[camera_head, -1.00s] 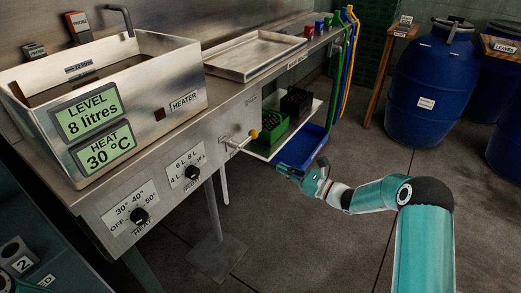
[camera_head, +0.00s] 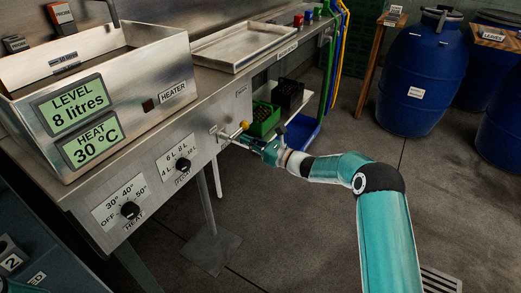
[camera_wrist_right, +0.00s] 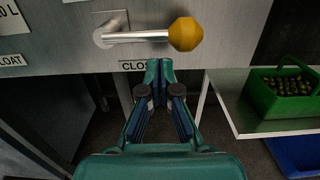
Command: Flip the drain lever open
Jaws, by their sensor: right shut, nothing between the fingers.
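The drain lever (camera_head: 232,132) is a metal bar with a yellow knob on the front panel of the steel bench. In the right wrist view the lever (camera_wrist_right: 138,37) lies level, its yellow knob (camera_wrist_right: 185,34) at the right end. A label starting "CLO" (camera_wrist_right: 133,66) shows below it, partly hidden by my fingers. My right gripper (camera_wrist_right: 159,68) is shut and empty, its fingertips just below the lever in the picture. Whether they touch it I cannot tell. In the head view my right gripper (camera_head: 247,141) is beside the knob. My left gripper is not in view.
A green crate (camera_wrist_right: 283,95) stands on a shelf right of the lever, with a blue tray (camera_head: 303,133) below. A steel basin (camera_head: 100,85) reads 8 litres and 30 °C. Control knobs (camera_head: 183,165) sit left of the lever. Open floor lies in front.

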